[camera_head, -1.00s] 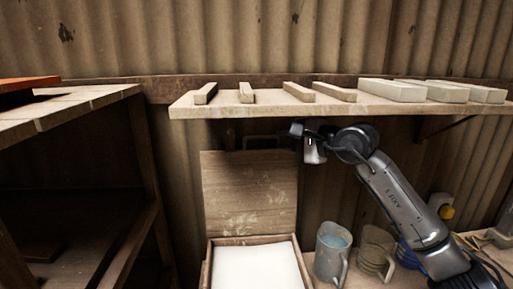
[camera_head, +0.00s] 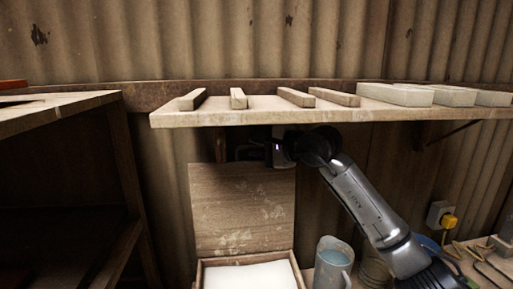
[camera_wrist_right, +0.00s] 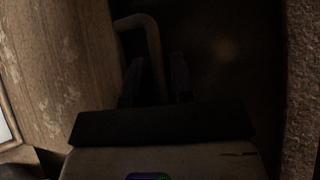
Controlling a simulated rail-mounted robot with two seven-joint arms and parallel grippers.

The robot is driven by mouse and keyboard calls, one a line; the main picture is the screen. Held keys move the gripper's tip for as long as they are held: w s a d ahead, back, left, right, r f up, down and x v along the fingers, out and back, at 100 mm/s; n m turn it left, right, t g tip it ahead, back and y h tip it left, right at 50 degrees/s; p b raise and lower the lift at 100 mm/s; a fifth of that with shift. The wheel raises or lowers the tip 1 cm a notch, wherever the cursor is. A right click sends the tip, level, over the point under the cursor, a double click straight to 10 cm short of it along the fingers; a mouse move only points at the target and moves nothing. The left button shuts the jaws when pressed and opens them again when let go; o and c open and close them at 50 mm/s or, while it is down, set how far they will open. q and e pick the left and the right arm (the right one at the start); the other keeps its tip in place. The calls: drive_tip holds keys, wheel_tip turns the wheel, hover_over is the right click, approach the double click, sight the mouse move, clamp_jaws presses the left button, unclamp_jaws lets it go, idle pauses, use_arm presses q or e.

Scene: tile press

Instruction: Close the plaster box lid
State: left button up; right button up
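The plaster box (camera_head: 198,276) stands at the bottom middle of the head view with white plaster inside. Its wooden lid (camera_head: 243,210) is open and stands upright at the back of the box. The lid also shows at the left of the right wrist view (camera_wrist_right: 62,70). My right gripper (camera_head: 252,152) is at the lid's top edge, under the shelf. In the right wrist view its two dark fingers (camera_wrist_right: 156,82) are apart, with a bent bar handle (camera_wrist_right: 152,45) reaching between them. Contact with the handle is too dark to tell. My left gripper is not in view.
A wooden shelf (camera_head: 280,117) holding several grey bars and blocks runs just above my right arm. A jug (camera_head: 333,265) stands right of the box. A dark shelving unit (camera_head: 60,112) stands at the left. A corrugated wall is behind.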

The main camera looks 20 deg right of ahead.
drive_tip(key=shift+s, duration=0.1)
drive_tip(key=shift+c, duration=0.4)
clamp_jaws()
